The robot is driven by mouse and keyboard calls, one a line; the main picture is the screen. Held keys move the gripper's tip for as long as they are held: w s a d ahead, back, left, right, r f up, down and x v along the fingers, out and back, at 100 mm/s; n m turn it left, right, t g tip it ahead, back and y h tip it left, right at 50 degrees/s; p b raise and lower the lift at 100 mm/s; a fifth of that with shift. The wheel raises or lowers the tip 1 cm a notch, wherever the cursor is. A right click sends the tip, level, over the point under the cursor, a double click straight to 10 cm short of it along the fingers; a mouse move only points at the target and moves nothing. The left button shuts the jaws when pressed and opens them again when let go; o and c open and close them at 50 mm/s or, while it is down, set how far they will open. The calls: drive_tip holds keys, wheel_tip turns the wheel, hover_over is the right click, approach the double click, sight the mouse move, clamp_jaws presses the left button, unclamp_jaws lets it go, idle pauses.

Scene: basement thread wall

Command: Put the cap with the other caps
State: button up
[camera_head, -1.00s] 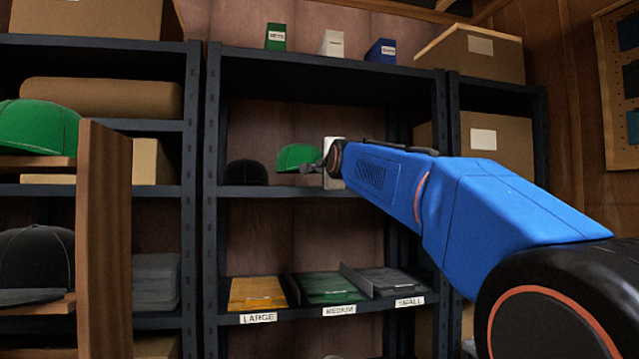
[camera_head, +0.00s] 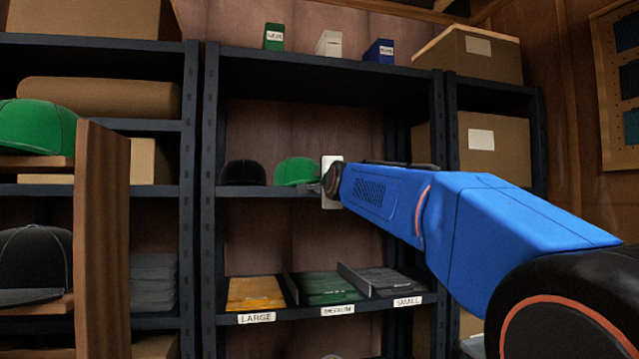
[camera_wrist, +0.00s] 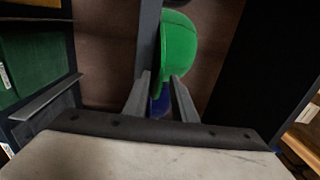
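A green cap (camera_head: 296,171) is on the middle shelf (camera_head: 262,191), just right of a black cap (camera_head: 243,172), and looks to rest on the board. My gripper (camera_head: 322,187) is at the cap's right side, at shelf height; its fingers are hard to make out there. In the wrist view, the green cap (camera_wrist: 179,46) lies just beyond my fingers (camera_wrist: 160,85). The fingers stand apart, with the cap's near end between or just past their tips. The black cap does not show in the wrist view.
Another green cap (camera_head: 38,127) and a dark cap (camera_head: 36,262) sit on a wooden stand (camera_head: 103,240) at left. Folded stacks lie on the lower shelf, labelled LARGE, MEDIUM and SMALL. Small boxes and cartons are on top. A white plate (camera_head: 331,183) is behind my gripper.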

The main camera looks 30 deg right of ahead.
drive_tip(key=shift+r, duration=0.1)
drive_tip(key=v, duration=1.2)
